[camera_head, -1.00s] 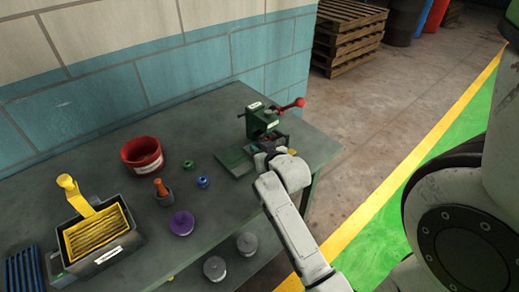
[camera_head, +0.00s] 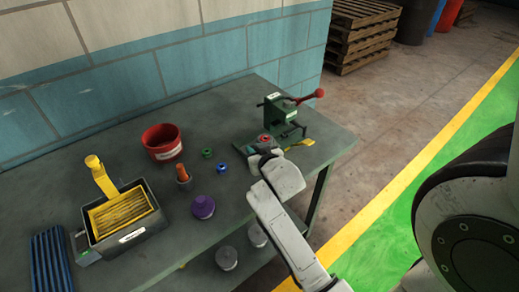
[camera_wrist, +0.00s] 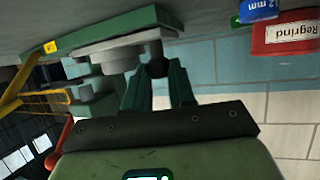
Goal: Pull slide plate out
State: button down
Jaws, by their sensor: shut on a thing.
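The green bench press (camera_head: 282,110) with a red lever handle stands at the table's right end. My gripper (camera_wrist: 158,80) is shut on this knob, one green finger on each side. In the head view my gripper (camera_head: 258,152) is at the left front of the press, and my wrist hides most of the plate. A red round piece (camera_head: 265,138) shows just behind it, clear of the press body.
A blue ring (camera_head: 222,168) and a green ring (camera_head: 207,153) lie left of my gripper. The table's front edge runs below my arm.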

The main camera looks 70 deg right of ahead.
jog(key=shift+w+a, duration=0.15)
jog(key=c, duration=1.2)
grip_release()
jog(key=shift+a, duration=0.15)
jog(key=b+v, duration=0.1)
jog(key=v, duration=0.9)
jog(key=shift+s+a+r, duration=0.15)
jog(key=shift+s, duration=0.15)
